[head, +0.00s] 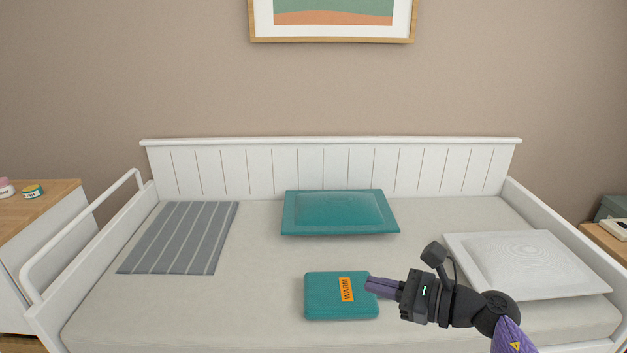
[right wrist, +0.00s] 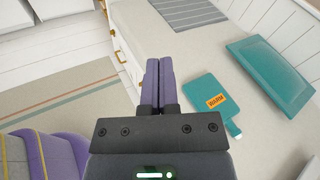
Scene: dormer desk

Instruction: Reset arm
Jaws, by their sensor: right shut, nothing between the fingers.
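My right gripper (head: 372,286) reaches in from the lower right in the head view, its purple fingers shut and empty. The fingertips appear at the right edge of a teal pad (head: 320,296) with an orange WARM label, which lies flat on the bed. In the right wrist view the shut fingers (right wrist: 157,65) point up the picture, and the teal pad (right wrist: 208,92) lies to their right, clear of them. From the head view I cannot tell the gripper's height above the bed. My left gripper is in neither view.
The bed (head: 250,260) has white side rails. On it lie a grey striped cloth (head: 185,237), a teal pillow (head: 340,211) and a white pillow (head: 525,264). A cabinet (head: 40,220) stands at the left. A framed picture (head: 333,40) hangs on the wall.

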